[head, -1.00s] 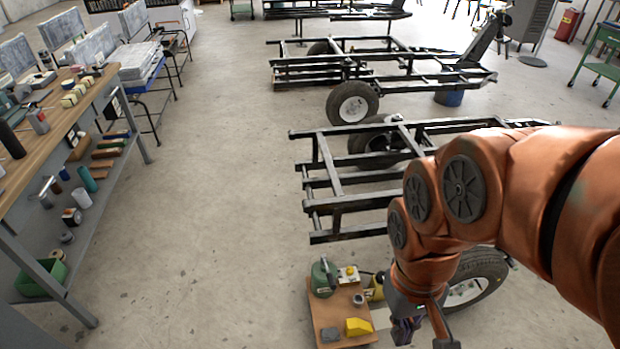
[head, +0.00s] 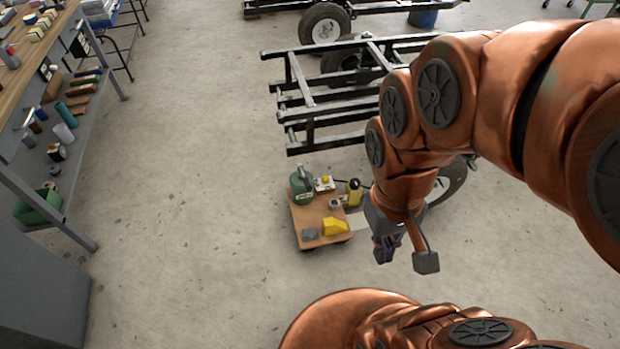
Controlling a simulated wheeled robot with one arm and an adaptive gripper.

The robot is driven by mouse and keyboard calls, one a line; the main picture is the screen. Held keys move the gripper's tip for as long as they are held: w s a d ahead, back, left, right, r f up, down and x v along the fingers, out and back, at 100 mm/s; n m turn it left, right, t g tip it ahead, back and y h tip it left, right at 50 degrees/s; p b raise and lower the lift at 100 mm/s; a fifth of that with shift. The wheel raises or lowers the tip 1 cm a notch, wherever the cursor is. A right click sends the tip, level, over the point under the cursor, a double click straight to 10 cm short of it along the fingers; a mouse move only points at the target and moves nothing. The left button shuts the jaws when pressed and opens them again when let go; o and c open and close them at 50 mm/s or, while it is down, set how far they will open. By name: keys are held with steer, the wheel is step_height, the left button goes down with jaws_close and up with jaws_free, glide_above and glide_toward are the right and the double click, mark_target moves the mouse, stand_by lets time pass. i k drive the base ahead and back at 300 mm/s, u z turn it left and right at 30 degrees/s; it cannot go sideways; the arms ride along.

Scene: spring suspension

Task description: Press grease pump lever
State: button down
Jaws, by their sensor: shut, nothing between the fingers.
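A low wooden cart or board (head: 306,238) stands on the floor near the middle of the head view. A yellow bottle with a black top (head: 353,193) stands at the board's right edge. I cannot make out which is the grease pump or see its lever clearly. My gripper (head: 384,250) points down, shut and empty, to the right of the board, apart from it.
A black trailer frame (head: 300,90) lies behind the board, with a tyre (head: 447,185) partly hidden by my arm. A workbench (head: 45,40) with a loaded shelf runs along the left. The floor (head: 180,190) between is clear.

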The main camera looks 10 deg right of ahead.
mark_target(309, 188)
steer(key=z, duration=0.15)
steer(key=i, duration=0.55)
steer(key=u, duration=0.9)
